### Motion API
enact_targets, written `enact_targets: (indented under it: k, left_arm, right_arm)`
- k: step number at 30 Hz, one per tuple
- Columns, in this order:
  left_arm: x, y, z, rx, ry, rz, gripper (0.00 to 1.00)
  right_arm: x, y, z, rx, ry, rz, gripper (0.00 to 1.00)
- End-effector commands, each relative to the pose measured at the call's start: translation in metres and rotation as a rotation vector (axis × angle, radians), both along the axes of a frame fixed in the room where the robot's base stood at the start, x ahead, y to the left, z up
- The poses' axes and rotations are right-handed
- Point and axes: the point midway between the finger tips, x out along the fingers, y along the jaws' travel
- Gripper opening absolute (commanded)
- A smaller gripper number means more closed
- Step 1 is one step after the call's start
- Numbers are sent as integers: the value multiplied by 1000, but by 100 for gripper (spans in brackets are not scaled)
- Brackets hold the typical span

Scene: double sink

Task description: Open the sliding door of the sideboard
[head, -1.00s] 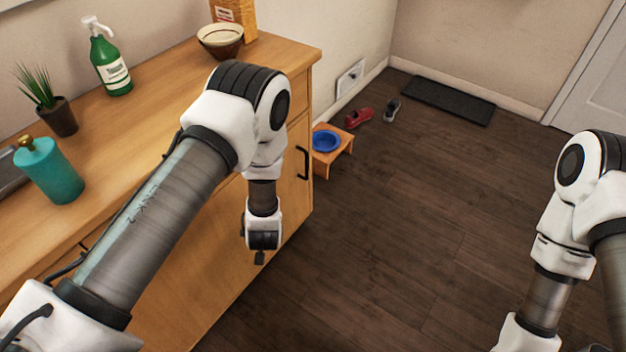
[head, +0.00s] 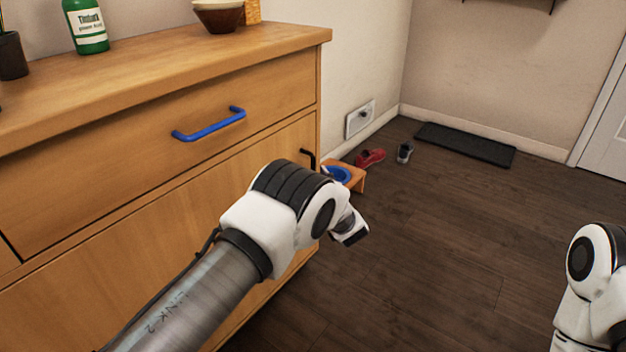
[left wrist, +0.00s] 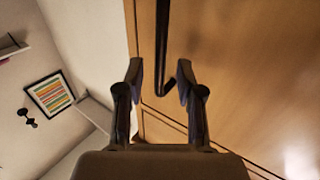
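The wooden sideboard (head: 110,105) fills the left of the head view. Its front has a drawer with a blue bar handle (head: 210,125). Below is a plain panel (head: 140,260), and a black handle (head: 308,158) shows near the right end. In the left wrist view a long black handle (left wrist: 162,45) stands off a wooden front, just beyond my left gripper (left wrist: 158,82). My right gripper is out of view.
A green bottle (head: 86,28) and a bowl (head: 218,14) stand on the sideboard top. A small wooden stand (head: 356,177) with a blue bowl and red shoes (head: 370,158) are on the floor beyond the sideboard. The dark floor in the middle is clear.

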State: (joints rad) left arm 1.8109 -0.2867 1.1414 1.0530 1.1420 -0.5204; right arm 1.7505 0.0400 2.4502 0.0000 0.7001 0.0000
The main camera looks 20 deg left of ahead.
Motion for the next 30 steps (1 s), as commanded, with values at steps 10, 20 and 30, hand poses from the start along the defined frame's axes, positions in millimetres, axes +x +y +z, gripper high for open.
enact_targets:
  k: [10,20,30]
  left_arm:
    - [24,17,0,1,1,-2,37]
    - [23,17,0,0,1,-2,0]
    - [22,30,0,1,4,0,0]
  right_arm:
    - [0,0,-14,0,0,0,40]
    - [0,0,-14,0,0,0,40]
    - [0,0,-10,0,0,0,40]
